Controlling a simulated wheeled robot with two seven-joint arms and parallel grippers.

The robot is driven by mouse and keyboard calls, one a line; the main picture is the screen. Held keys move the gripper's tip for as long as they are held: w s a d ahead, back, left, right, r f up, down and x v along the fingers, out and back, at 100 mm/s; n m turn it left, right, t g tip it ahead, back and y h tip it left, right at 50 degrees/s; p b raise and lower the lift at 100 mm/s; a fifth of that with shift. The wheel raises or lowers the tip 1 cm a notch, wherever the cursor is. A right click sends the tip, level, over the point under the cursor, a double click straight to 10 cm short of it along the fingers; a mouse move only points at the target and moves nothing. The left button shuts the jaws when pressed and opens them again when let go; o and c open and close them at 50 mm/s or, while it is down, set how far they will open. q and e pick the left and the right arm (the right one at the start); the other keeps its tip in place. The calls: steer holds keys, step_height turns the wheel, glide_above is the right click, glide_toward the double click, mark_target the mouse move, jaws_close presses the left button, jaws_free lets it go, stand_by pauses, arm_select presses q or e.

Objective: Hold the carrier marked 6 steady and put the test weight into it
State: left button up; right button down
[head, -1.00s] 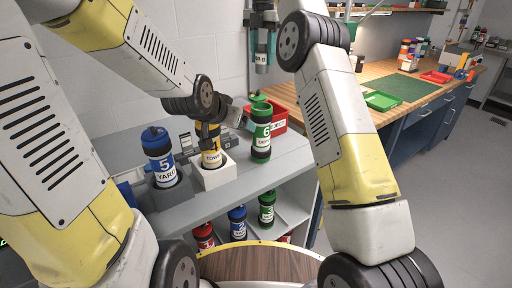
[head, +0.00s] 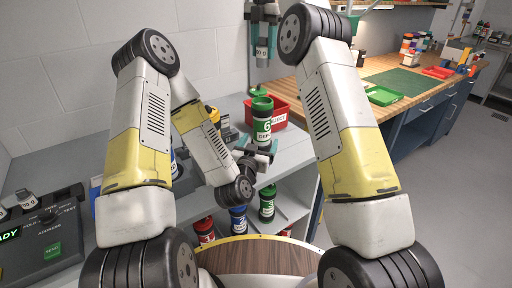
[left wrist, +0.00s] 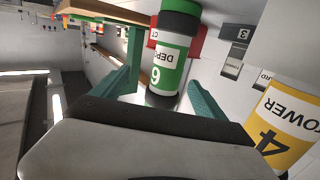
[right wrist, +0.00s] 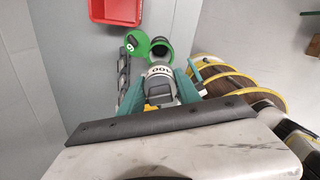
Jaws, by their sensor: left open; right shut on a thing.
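The carrier marked 6 (head: 262,121), a green and black tube with a white label, stands upright on the grey counter. Its green lid is open (right wrist: 137,42), and its round mouth (right wrist: 160,48) shows in the right wrist view. My left gripper (head: 256,149) is open at the carrier's near side, low down. In the left wrist view the carrier (left wrist: 171,58) is between the spread fingers, with contact not clear. My right gripper (head: 263,46) is shut on the test weight (head: 262,56), a grey cylinder marked 100, above the carrier. The weight (right wrist: 160,82) also shows in the right wrist view.
A red reject bin (head: 285,108) stands right behind the carrier. The yellow carrier marked 4 (left wrist: 285,125) stands to its left. A control panel reading READY (head: 45,240) is at far left. Several carriers, one green (head: 267,205), stand on the shelf below.

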mark_target(261, 132)
arm_select(q)
steer(key=shift+n+t+y, duration=0.6)
steer(key=shift+n+y, duration=0.1)
steer(key=w, duration=0.7)
steer(key=w+f, duration=0.1)
steer(key=w, duration=0.2)
steer(key=shift+w+d, duration=0.4)
steer(key=shift+c, duration=0.3)
steer(key=c, duration=1.6)
steer(key=shift+c, duration=0.2)
arm_select(e)
step_height(261, 132, down, 10)
steer(key=shift+f, duration=0.25)
